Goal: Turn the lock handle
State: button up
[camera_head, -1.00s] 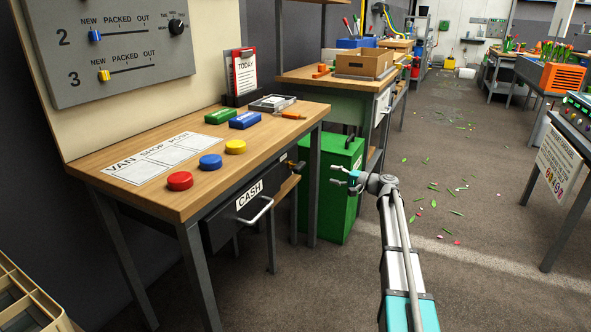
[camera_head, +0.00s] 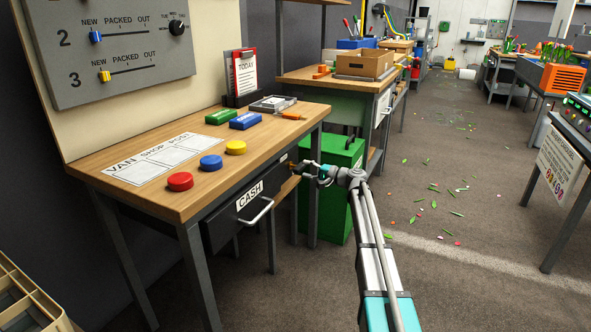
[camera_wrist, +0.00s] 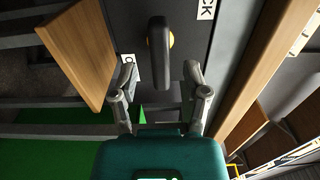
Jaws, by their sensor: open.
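The lock handle (camera_wrist: 160,52) is a dark upright bar on a yellow round base, on the dark drawer front. In the wrist view it stands at top centre, just beyond and between my two fingertips. My gripper (camera_wrist: 161,78) is open, with one finger on each side of the handle's line; I cannot tell whether either finger touches it. In the head view my gripper (camera_head: 307,167) is at the right end of the CASH drawer (camera_head: 228,208), and it hides most of the lock there.
The wooden bench top (camera_head: 215,135) lies above the drawer, with red (camera_head: 180,181), blue (camera_head: 211,162) and yellow (camera_head: 235,147) round pieces on it. The drawer's bar handle (camera_head: 259,212) sticks out. A green cabinet (camera_head: 338,190) stands close behind my gripper.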

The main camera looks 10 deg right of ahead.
aim_at(296, 167)
jog(key=shift+x, duration=1.45)
